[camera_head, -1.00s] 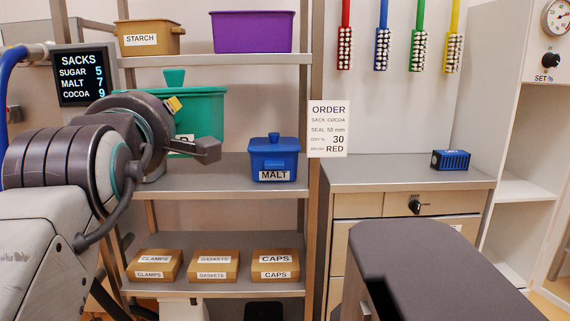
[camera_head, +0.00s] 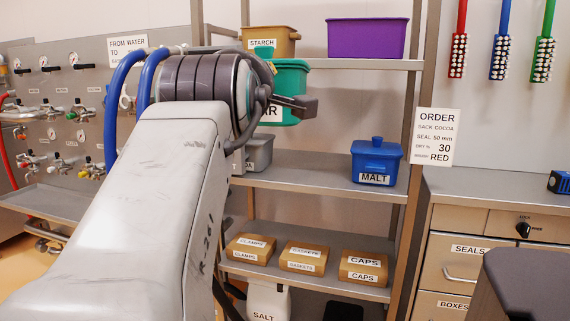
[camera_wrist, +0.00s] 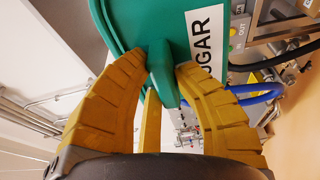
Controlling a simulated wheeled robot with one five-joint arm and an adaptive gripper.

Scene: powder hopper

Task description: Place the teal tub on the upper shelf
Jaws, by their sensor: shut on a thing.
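The teal tub (camera_head: 291,80) shows in the head view behind my wrist, with part of its white label visible. It hangs in front of the shelf unit, overlapping the edge of the upper shelf (camera_head: 378,64) in the picture. In the wrist view the tub (camera_wrist: 120,14) has a label ending in "UGAR". My gripper (camera_wrist: 163,65) has its yellow fingers shut on the tub's lid handle (camera_wrist: 163,78). In the head view the fingers are hidden behind my wrist. The tub's left side is hidden there too.
On the upper shelf stand a tan STARCH bin (camera_head: 285,47) and a purple bin (camera_head: 366,39), with a small gap between them. The shelf below holds a blue MALT tub (camera_head: 376,160) and a grey tub (camera_head: 262,152). A valve panel (camera_head: 60,105) is at left.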

